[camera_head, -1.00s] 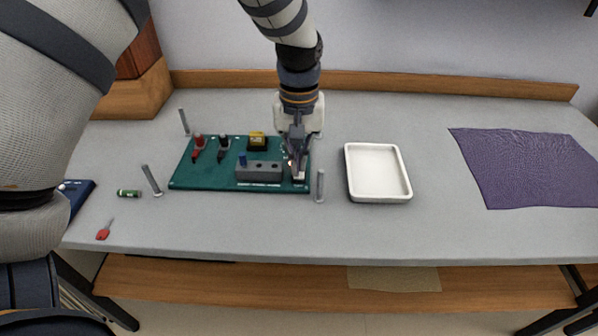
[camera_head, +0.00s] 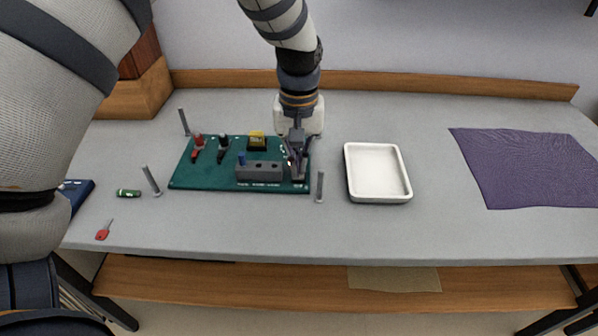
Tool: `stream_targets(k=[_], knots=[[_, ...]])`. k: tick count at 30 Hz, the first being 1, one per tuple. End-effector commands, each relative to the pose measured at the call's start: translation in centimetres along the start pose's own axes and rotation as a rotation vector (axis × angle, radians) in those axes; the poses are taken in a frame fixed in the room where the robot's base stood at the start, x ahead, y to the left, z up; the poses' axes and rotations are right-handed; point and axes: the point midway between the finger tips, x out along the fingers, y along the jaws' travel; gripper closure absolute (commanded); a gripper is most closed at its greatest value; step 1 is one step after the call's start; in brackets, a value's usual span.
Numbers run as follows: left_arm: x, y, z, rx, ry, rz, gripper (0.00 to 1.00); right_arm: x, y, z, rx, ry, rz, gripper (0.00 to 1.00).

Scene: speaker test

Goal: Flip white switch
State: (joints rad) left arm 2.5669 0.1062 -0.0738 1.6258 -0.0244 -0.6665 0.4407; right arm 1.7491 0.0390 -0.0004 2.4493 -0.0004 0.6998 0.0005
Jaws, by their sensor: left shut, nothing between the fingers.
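A green circuit board (camera_head: 205,176) lies on the grey table, left of centre. My left gripper (camera_head: 297,172) reaches down from above at the board's right end. Its fingers are shut with nothing between them. They are just over a small dark part (camera_head: 300,185) at the board's right edge, and I cannot tell whether they touch it. The white switch cannot be made out clearly there; the fingers cover that spot. My right gripper is not in view.
The board carries red and black terminals, a yellow component (camera_head: 257,141) and a grey block (camera_head: 260,171). Metal posts stand around it. A white tray (camera_head: 378,200) sits to the right, then a purple cloth (camera_head: 530,168). A green battery (camera_head: 129,193) and red screwdriver (camera_head: 103,235) lie left.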

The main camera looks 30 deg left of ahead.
Motion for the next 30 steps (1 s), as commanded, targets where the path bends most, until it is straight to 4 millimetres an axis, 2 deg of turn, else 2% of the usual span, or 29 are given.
stream_targets(k=[30], knots=[[1.6, 0.0, 0.0, 0.0, -0.001, 0.0, 1.0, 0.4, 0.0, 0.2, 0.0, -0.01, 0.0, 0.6]])
